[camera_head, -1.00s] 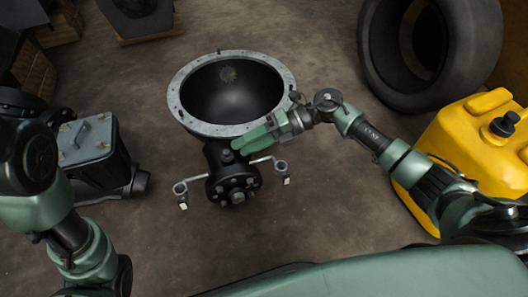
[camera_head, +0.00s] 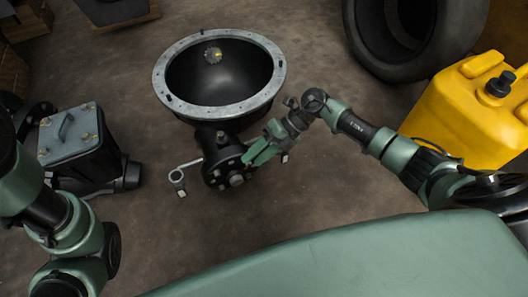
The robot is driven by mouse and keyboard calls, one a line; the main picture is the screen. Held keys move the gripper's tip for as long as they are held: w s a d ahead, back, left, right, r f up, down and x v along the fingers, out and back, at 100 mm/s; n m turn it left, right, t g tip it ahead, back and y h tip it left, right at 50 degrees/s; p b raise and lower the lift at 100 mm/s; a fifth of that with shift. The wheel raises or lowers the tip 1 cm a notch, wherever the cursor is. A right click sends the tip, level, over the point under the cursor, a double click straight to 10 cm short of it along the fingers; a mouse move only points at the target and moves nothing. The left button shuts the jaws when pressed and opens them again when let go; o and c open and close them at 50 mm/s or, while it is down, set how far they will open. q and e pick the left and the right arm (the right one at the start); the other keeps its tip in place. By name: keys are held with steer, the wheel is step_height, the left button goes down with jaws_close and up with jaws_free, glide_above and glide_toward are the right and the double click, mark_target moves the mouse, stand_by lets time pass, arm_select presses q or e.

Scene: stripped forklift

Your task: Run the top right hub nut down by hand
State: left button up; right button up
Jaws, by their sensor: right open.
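The black hub (camera_head: 222,172) sits at the end of the neck below the large bowl-shaped housing. Several small nuts or studs ring its round face. My right gripper (camera_head: 250,159) is open, with its green fingers at the upper right edge of the hub face. The fingers cover the top right nut, so I cannot tell whether they touch it. My left arm shows at the left edge, but its gripper is out of view.
The bowl housing (camera_head: 180,97) has a grey bolted rim. A bracket with a ring end (camera_head: 177,176) sticks out left of the hub. A lidded black box (camera_head: 73,140) stands left, a yellow canister (camera_head: 462,120) right, a tyre (camera_head: 372,50) behind. Bare floor lies between.

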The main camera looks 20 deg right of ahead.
steer(key=shift+a, duration=0.15)
jaws_close()
steer(key=shift+c, duration=1.3)
jaws_free()
